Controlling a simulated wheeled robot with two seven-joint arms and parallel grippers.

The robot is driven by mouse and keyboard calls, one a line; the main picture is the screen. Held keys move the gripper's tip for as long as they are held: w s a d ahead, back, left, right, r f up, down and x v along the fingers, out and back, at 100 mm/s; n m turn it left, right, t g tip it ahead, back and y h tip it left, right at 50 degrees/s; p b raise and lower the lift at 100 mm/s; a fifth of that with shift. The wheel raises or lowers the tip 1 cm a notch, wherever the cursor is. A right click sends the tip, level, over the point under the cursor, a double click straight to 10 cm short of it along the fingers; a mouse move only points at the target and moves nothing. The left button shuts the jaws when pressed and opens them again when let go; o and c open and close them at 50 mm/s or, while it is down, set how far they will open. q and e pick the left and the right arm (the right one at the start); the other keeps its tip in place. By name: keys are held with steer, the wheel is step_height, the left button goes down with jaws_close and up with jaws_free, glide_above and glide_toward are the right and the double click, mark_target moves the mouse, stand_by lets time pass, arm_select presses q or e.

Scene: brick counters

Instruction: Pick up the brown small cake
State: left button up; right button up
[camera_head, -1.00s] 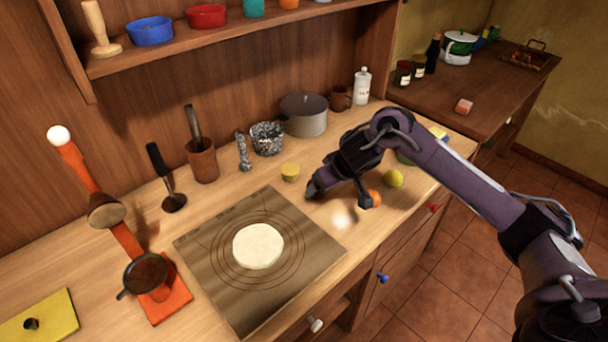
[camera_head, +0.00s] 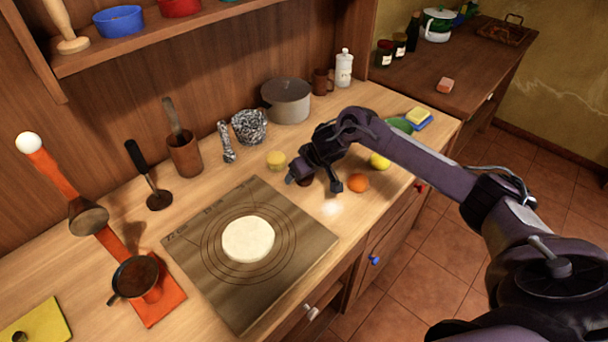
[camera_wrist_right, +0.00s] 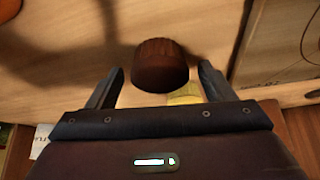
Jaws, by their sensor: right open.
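The brown small cake (camera_wrist_right: 160,68) shows in the right wrist view as a dark, ridged round piece on the wooden counter. It lies between my right gripper's two spread fingers, with a gap at each side. In the head view my right gripper (camera_head: 314,184) is open and points down at the counter, right of the yellow small cake (camera_head: 276,160). Only a dark reddish bit of the brown cake shows there between the fingers; the gripper hides the rest. My left gripper is not in view.
An orange (camera_head: 357,183) and a lemon (camera_head: 379,161) lie to the right of the gripper. A grey pot (camera_head: 287,101) stands behind. A board with pale dough (camera_head: 248,239) is at the left front. A sponge (camera_head: 419,116) lies at the counter's right end.

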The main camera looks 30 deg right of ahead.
steer(key=c, duration=1)
steer(key=shift+r, duration=0.15)
